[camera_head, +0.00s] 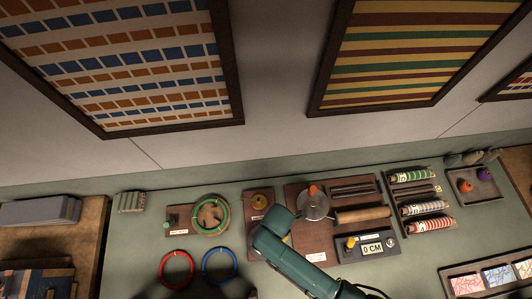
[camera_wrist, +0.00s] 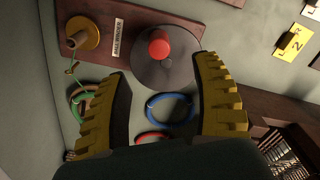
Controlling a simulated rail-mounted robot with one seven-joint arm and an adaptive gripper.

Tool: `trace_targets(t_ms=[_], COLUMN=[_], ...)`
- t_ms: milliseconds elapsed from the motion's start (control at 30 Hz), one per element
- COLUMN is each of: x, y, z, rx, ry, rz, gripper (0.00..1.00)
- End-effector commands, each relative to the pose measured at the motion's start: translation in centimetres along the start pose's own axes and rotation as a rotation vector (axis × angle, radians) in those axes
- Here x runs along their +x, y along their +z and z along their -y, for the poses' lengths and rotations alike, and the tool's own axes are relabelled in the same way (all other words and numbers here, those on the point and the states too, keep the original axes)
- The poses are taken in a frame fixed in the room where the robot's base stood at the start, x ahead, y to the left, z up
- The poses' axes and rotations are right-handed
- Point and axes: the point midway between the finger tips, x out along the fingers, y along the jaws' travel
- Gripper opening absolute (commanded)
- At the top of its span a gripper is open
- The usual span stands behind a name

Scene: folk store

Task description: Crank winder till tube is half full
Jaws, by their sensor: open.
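The winder is a brown board (camera_head: 298,222) with a grey disc (camera_head: 313,206) and an orange-red crank knob (camera_head: 312,190) on the disc. In the wrist view the knob (camera_wrist: 159,48) stands on the disc (camera_wrist: 150,75), beyond my fingertips and roughly between them. My gripper (camera_wrist: 160,70) is open and empty, its yellow ribbed fingers apart and not visibly touching the knob. A tan peg (camera_wrist: 76,39) on a yellow round base holds thread at left. I cannot tell which part is the tube. A display (camera_head: 372,249) reads 0 CM.
A wooden roller (camera_head: 362,215) lies right of the disc. A red ring (camera_head: 177,268) and a blue ring (camera_head: 219,266) lie at front left. Striped tubes (camera_head: 431,226) fill a rack at right. A round green-rimmed item (camera_head: 228,221) sits left of the winder.

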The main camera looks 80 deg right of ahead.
Motion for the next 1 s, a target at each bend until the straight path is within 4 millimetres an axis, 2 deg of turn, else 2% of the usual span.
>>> trace_targets(t_ms=[800,867,1000], x=[10.0,10.7,10.1], y=[-0.1,-0.1,-0.1], z=[-0.1,-0.1,-0.1], rx=[-0.002,-0.002,-0.002], ry=[0.003,0.003,0.003], rz=[-0.001,-0.001,-0.001], gripper=[0.65,0.65,0.65])
